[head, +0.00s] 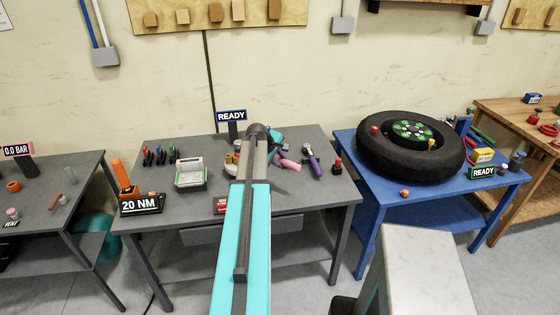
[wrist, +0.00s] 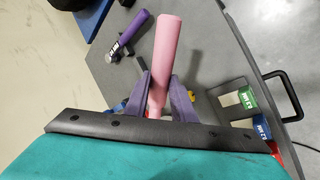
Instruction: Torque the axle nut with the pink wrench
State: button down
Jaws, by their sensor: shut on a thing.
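My gripper (wrist: 162,88) is shut on the pink wrench (wrist: 165,50), with a purple finger on either side of its handle in the wrist view. The handle points up in that picture, and the wrench's head is hidden behind my wrist. In the head view the pink wrench (head: 290,164) shows at the right of my gripper (head: 273,150), over the grey bench. A purple wrench (head: 312,158) lies to its right and also shows in the wrist view (wrist: 130,35). I cannot make out the axle nut; my arm covers part of the bench.
A tyre (head: 378,158) lies on the blue table (head: 400,212) at right.

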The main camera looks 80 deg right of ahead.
jog(key=shift+f+b, duration=0.4)
jog(key=shift+f, duration=0.3)
dwell(0.4)
jog(key=shift+w+a+m+g+y+b, duration=0.15)
jog(key=shift+w+a+m+g+b, duration=0.1)
jog(key=shift+w+a+m, duration=0.4)
jog(key=shift+w+a+m+g+y+b, duration=0.1)
jog(key=shift+w+a+m+g, duration=0.2)
jog(key=shift+a, duration=0.55)
jog(key=shift+w+a+m+g+y+b, duration=0.2)
jog(key=shift+w+a+m, duration=0.15)
jog(key=shift+w+a, duration=0.3)
jog(key=shift+w+a+m+g+y, duration=0.4)
jog(key=shift+w+a+m, duration=0.5)
jog(key=shift+w+a, duration=0.45)
dwell(0.3)
jog(key=shift+w+a, duration=0.1)
jog(key=shift+a, duration=0.2)
jog(key=shift+w+a+m, duration=0.4)
jog(key=shift+w+m, duration=0.05)
jog(key=shift+m, duration=0.05)
jog(key=shift+w+a+g, duration=0.15)
jog(key=shift+w+g, duration=0.1)
jog(key=shift+w, duration=0.05)
jog(key=shift+w+a+m+y+b, duration=0.3)
jog(key=shift+w+a+m+y, duration=0.1)
jog(key=shift+w, duration=0.1)
jog(key=shift+w+a, duration=0.15)
jog(key=shift+w, duration=0.1)
